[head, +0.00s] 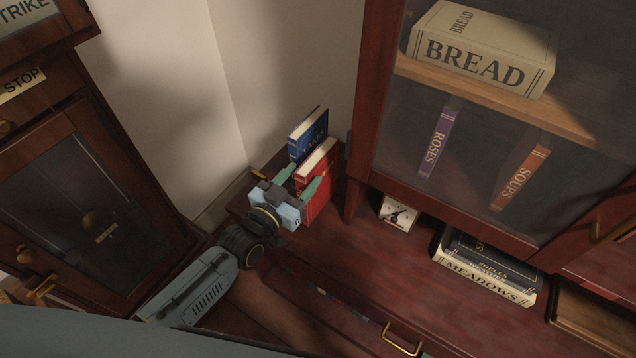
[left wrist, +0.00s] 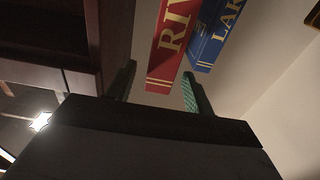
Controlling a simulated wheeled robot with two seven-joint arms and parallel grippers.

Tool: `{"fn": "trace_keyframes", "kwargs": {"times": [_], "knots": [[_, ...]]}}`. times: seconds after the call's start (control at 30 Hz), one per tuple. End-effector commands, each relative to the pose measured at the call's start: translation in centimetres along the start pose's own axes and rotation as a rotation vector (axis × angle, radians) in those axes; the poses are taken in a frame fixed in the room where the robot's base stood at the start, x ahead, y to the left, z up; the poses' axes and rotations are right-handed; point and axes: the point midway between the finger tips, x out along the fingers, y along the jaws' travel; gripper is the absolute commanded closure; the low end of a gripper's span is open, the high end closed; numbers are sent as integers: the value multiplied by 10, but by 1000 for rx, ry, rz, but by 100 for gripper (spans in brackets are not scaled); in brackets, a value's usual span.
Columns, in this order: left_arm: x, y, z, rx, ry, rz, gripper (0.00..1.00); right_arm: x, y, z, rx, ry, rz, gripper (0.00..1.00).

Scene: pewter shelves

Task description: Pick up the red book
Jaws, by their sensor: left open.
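The red book (head: 317,170) stands upright on the dark red-brown wooden surface at the left end of the cabinet, beside a blue book (head: 308,136). In the left wrist view the red book (left wrist: 170,45) shows its spine with large pale letters, and the blue book (left wrist: 213,38) is just right of it. My left gripper (head: 298,181) is open at the red book's spine. In the left wrist view its green-padded fingers (left wrist: 160,88) lie to either side of the red spine's lower end. Contact with the book cannot be told. My right gripper is not in view.
A glass-fronted cabinet (head: 362,110) rises right of the books and holds a thick BREAD book (head: 484,50). A small dial clock (head: 398,213) and a stack of books (head: 487,268) sit below it. The wooden top (head: 350,262) is clear in front. A pale wall stands behind.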

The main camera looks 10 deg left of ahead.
Motion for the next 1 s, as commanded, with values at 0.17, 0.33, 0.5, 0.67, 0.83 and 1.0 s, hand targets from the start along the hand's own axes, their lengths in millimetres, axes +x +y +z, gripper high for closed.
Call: {"fn": "trace_keyframes", "kwargs": {"times": [0.17, 0.33, 0.5, 0.67, 0.83, 1.0], "knots": [[27, 1, -3, -1, 3, 0, 47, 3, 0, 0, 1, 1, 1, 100], [46, 1, -2, -1, 0, 0, 47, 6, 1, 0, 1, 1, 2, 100], [50, 1, -2, -1, -2, 0, 47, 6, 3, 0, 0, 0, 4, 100], [49, 1, -2, -1, -1, 0, 52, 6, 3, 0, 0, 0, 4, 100], [49, 1, -2, 0, -1, 0, 75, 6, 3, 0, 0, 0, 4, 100], [49, 1, -2, 0, -1, 0, 97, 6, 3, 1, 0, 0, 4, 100]]}}
